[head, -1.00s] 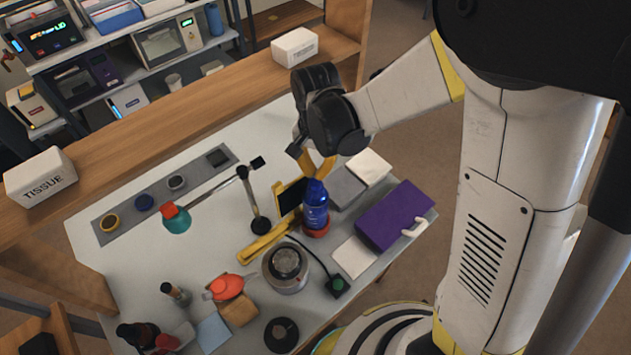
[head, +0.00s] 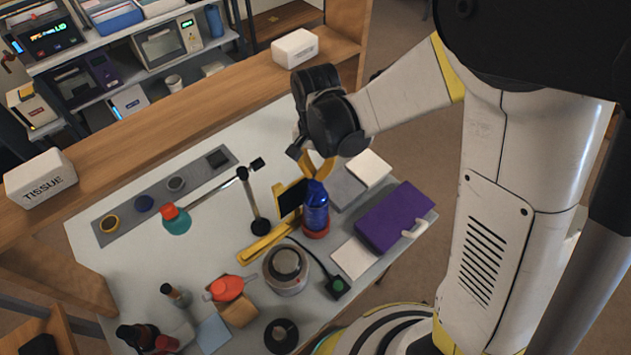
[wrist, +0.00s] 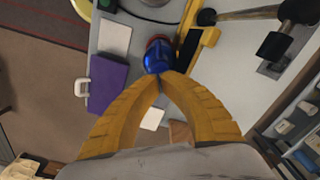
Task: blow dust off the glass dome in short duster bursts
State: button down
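A blue duster can (head: 315,208) stands upright in a red ring holder (head: 316,232) on the table; its top shows in the wrist view (wrist: 158,56). My gripper (head: 318,172) is above the can. In the wrist view its yellow fingers (wrist: 160,79) curve together and their tips almost meet at the near edge of the can's top. I cannot tell whether they pinch the nozzle. A teal glass piece (head: 177,225) sits under a red clip at the end of a jointed stand; it is probably the glass dome. Dust on it is too small to make out.
A black stand (head: 259,224) and yellow frame (head: 265,243) are close left of the can. A purple case (head: 393,217) lies to its right, a silver round device (head: 287,267) in front. A tissue box (head: 40,178) is on the shelf.

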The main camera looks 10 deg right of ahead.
aim_at(315, 183)
jog(key=shift+f, duration=0.1)
jog(key=shift+f+b, duration=1.95)
jog(key=shift+r, duration=0.1)
jog(key=shift+r+p, duration=1.4)
jog(key=shift+r, duration=0.6)
jog(key=shift+f, duration=0.2)
dwell(2.0)
jog(key=shift+f+b, duration=1.8)
jog(key=shift+b, duration=0.1)
